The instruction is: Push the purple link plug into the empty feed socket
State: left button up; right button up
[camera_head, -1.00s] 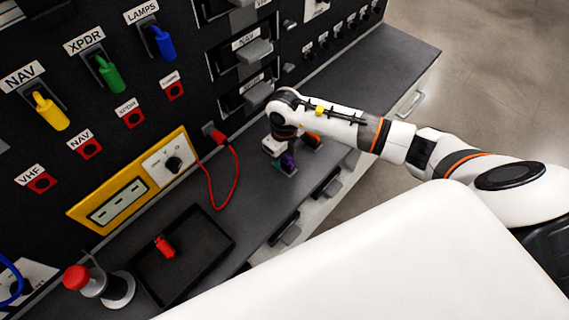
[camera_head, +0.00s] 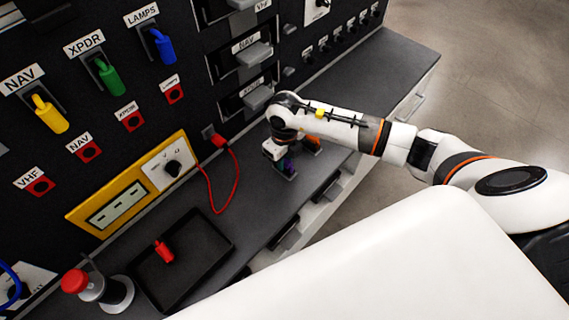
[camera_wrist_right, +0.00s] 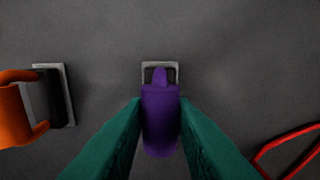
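The purple link plug (camera_wrist_right: 160,122) is between the teal fingers of my right gripper (camera_wrist_right: 161,104), which touch both its sides. Its tip overlaps a small grey square holder (camera_wrist_right: 146,66) on the counter; I cannot tell whether it is seated in it. In the head view my right gripper (camera_head: 284,163) is low over the grey counter, and the plug is mostly hidden. My left gripper does not show.
An orange plug (camera_wrist_right: 14,115) is by another grey holder (camera_wrist_right: 66,95), left of the purple one. A red cable (camera_head: 233,185) hangs from the panel onto the counter. A black tray (camera_head: 210,262) holds a red piece (camera_head: 163,251). A red-topped post (camera_head: 75,281) stands left of it.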

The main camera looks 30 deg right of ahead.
grip_shut()
jog(key=shift+r, duration=0.35)
jog(key=shift+r+p, duration=0.3)
jog(key=shift+p, duration=0.15)
jog(key=shift+r+p, duration=0.55)
jog(key=shift+r, duration=0.3)
